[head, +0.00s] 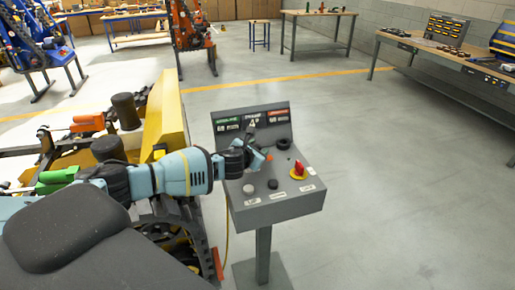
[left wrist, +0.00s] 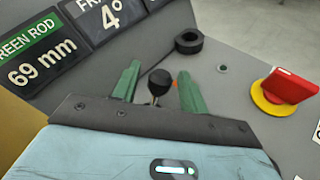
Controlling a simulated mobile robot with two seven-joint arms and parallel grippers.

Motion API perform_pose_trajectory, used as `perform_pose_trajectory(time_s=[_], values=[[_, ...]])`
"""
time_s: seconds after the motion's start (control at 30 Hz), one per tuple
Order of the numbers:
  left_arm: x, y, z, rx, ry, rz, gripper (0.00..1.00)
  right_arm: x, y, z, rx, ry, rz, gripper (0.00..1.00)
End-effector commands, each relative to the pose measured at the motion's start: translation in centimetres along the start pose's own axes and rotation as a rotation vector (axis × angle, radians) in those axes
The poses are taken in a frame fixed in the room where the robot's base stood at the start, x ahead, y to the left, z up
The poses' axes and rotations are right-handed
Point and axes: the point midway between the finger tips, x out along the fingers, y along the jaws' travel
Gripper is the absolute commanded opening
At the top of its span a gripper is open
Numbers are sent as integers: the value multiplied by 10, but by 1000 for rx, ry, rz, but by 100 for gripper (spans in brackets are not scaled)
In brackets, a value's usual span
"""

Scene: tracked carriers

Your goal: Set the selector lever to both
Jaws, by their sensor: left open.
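The selector lever appears to be the short lever with a round black knob (left wrist: 158,82) on the grey control panel (head: 280,203). In the left wrist view my left gripper (left wrist: 159,78) is open, with one green finger on each side of the knob. Gaps show between the knob and both fingers. In the head view my left gripper (head: 262,153) reaches over the panel from the left and hides most of the lever. The lever's position marks cannot be read. My right gripper is not in view.
A red handle on a yellow base (head: 298,171) and a black ring (head: 283,143) stand on the panel. Displays (left wrist: 37,54) line its back, one reading 69 mm. A yellow machine part (head: 165,125) stands left of the panel. The floor on the right is clear.

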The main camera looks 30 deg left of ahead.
Motion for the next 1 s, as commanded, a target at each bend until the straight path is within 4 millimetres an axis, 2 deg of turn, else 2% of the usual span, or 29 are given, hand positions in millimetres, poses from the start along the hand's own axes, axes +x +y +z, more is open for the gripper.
perform_pose_trajectory(time_s=[0.47, 0.8, 1.0], values=[[6, 0, 0, 1, 0, -1, 42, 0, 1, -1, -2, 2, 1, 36], [6, 0, 0, 1, 0, -1, 0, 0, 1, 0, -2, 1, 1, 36], [7, 0, 0, 0, 0, -1, 0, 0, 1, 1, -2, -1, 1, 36]])
